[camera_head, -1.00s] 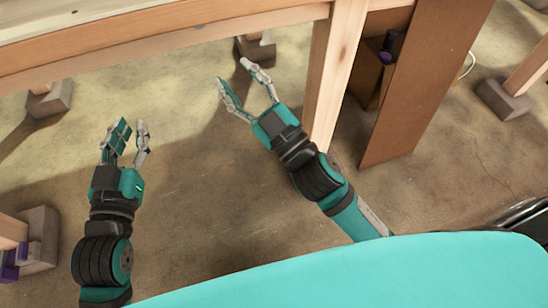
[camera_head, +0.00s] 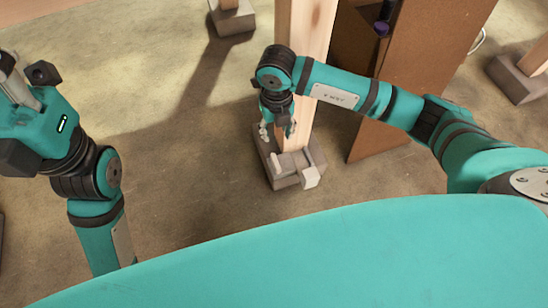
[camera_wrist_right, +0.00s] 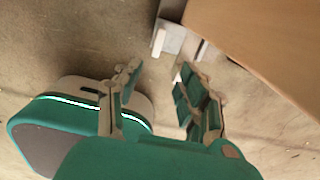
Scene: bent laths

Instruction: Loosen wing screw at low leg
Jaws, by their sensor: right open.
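The low leg (camera_head: 305,40) is a pale wooden post standing in a grey foot block (camera_head: 286,180). A light, tab-like piece (camera_head: 311,177) sits at the block's front right corner; I cannot tell whether it is the wing screw. In the right wrist view a similar pale piece (camera_wrist_right: 158,42) sticks out from the grey foot (camera_wrist_right: 172,36). My right gripper (camera_head: 277,132) points down just above the block's left side, beside the post. In the wrist view it (camera_wrist_right: 158,75) is open and empty, its fingertips apart from the foot. My left gripper (camera_head: 18,90) is partly cut off at the left edge.
A brown panel (camera_head: 425,70) stands right of the leg, and its wooden face (camera_wrist_right: 270,40) fills the wrist view's top right. A dark part with a purple end (camera_head: 382,27) is behind the leg. Other feet (camera_head: 232,17) stand farther off. The floor left of the leg is clear.

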